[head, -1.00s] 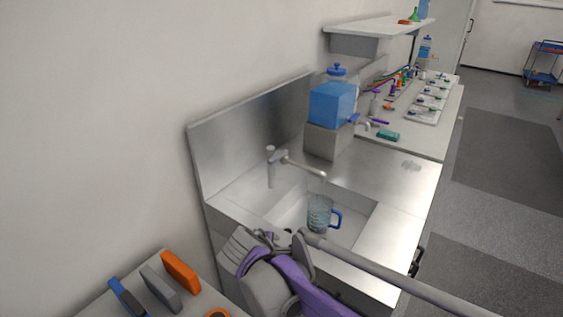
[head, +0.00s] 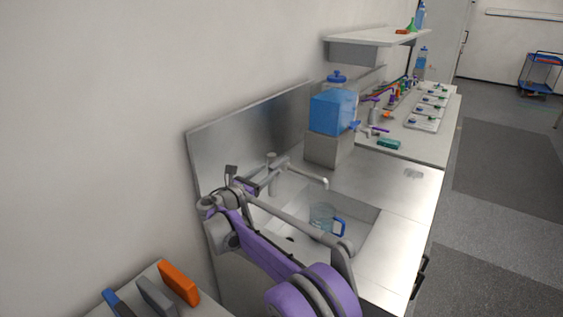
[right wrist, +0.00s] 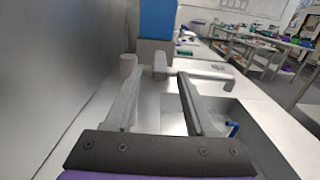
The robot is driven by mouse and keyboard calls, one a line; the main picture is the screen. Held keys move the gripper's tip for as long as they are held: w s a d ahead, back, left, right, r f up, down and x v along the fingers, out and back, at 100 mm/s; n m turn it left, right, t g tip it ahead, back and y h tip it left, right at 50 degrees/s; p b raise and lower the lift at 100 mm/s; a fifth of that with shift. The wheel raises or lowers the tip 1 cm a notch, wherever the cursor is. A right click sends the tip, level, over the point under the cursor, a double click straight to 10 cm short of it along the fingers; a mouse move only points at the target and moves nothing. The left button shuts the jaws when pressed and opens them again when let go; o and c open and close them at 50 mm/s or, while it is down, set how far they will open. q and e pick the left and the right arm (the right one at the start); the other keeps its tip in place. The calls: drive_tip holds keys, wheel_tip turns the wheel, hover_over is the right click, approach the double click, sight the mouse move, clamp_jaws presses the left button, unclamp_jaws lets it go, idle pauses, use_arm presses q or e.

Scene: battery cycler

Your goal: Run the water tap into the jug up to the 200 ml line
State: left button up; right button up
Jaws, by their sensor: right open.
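The grey tap (head: 271,172) stands at the back left of the sink, its spout reaching right over the basin; it also shows in the right wrist view (right wrist: 205,75). The clear jug (head: 321,216) with a blue handle stands upright in the basin below the spout, partly hidden by my arm. Its handle shows in the right wrist view (right wrist: 233,130). The water level and the 200 ml line cannot be made out. My right gripper (right wrist: 158,80) is open and empty, its fingers pointing at the tap's upper part; contact cannot be told. My left gripper is out of view.
A blue water container (head: 333,110) sits on a grey block behind the sink. A steel splashback (head: 240,135) rises at the left. Orange and grey blocks (head: 179,283) stand on the near counter. The steel drainboard (head: 400,245) right of the basin is clear.

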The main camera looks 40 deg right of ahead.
sight(287, 156)
drive_tip(key=x, duration=0.8)
drive_tip(key=shift+w+d+f+p, duration=0.1)
drive_tip(key=shift+d+p, duration=0.2)
drive_tip(key=shift+d, duration=0.05)
clamp_jaws()
idle(0.9)
